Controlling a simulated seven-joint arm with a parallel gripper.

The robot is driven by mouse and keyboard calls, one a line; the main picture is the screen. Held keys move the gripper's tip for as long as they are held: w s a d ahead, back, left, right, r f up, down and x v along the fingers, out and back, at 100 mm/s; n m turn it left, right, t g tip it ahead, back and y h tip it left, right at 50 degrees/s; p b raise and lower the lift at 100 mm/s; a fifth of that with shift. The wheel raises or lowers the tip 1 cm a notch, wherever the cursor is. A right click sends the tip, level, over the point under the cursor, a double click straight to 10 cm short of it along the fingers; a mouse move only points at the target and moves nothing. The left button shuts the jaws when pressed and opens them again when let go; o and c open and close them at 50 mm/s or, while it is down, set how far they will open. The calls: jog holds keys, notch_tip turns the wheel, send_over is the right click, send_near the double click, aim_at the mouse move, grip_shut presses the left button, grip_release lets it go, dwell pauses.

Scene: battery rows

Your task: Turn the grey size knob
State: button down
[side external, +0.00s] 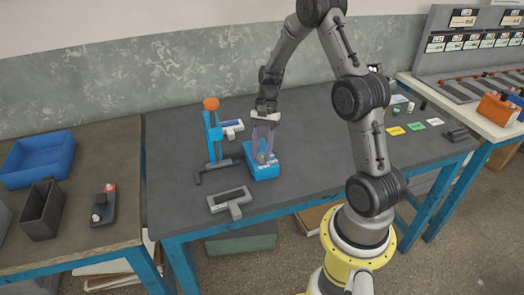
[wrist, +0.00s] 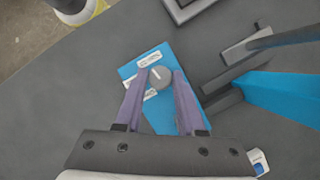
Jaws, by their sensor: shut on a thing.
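The grey size knob (wrist: 160,77) is round with a white pointer line and sits on top of a blue box (wrist: 134,68) with white labels. In the side view the blue box (side external: 264,171) stands on the dark table, and the knob is mostly hidden between the fingers. My gripper (wrist: 160,78) points down over the box, with its purple fingers on either side of the knob. It is shut on the knob. In the side view my gripper (side external: 263,155) reaches the top of the box.
A blue stand with an orange top (side external: 211,104) is close left of the box. Coloured cards (side external: 415,126) lie at the right.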

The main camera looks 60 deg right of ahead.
jog(key=n, duration=0.2)
jog(key=n+g+h, duration=0.1)
jog(key=n, duration=0.1)
jog(key=shift+w+n+g, duration=0.15)
jog(key=shift+n+g, duration=0.15)
jog(key=shift+w+a+n+g+h, duration=0.1)
jog(key=shift+n+g+h, duration=0.25)
jog(key=shift+n, duration=0.9)
jog(key=shift+a+n+g+h, duration=0.1)
jog(key=shift+n+g+h, duration=0.25)
jog(key=shift+n, duration=0.9)
jog(key=c, duration=0.5)
grip_release()
jog(key=v, duration=1.4)
jog(key=shift+d, duration=0.1)
